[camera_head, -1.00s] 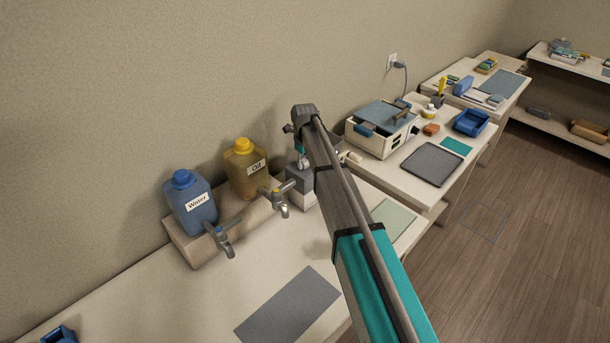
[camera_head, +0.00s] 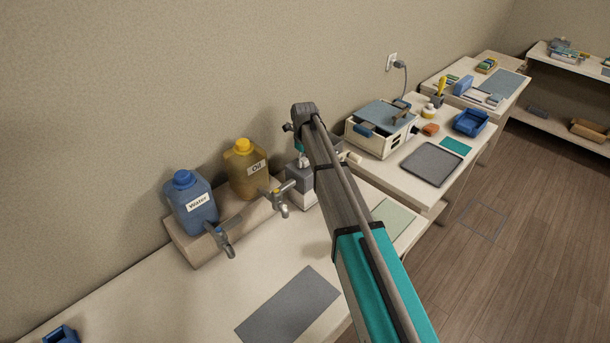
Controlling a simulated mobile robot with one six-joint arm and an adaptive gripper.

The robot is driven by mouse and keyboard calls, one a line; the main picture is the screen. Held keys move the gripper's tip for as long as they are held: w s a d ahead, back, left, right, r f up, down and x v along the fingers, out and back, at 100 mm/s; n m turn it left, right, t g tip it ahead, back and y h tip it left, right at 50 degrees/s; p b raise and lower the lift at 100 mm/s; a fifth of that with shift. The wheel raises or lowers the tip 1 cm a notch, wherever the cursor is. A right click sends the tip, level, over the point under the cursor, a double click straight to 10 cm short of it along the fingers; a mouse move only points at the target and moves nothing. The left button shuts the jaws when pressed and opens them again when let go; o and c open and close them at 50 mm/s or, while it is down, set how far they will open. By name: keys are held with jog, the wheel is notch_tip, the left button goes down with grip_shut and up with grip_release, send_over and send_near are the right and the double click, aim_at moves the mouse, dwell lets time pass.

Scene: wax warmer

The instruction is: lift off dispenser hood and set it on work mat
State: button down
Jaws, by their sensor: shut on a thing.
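The dispenser (camera_head: 300,190) is a small grey and white box on the counter, right of the oil jug. Its upper part, where the hood is, is mostly hidden behind my arm. My gripper (camera_head: 304,160) shows only in part beneath the end of my arm, at the top of the dispenser. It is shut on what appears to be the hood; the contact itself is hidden. A flat grey mat (camera_head: 288,306) lies bare on the front of the counter. A pale green mat (camera_head: 394,219) lies right of my arm. I cannot tell which is the work mat.
A blue water jug (camera_head: 190,203) and a yellow oil jug (camera_head: 246,168) with taps stand on a raised block left of the dispenser. A white and blue warmer box (camera_head: 381,128) stands on the right table near a dark tray (camera_head: 432,164). The counter around the grey mat is clear.

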jog(key=shift+r, duration=0.2)
jog(key=shift+r+p, duration=4.85)
jog(key=shift+p, duration=0.1)
jog(key=shift+r+p, duration=1.7)
jog(key=shift+s, duration=0.15)
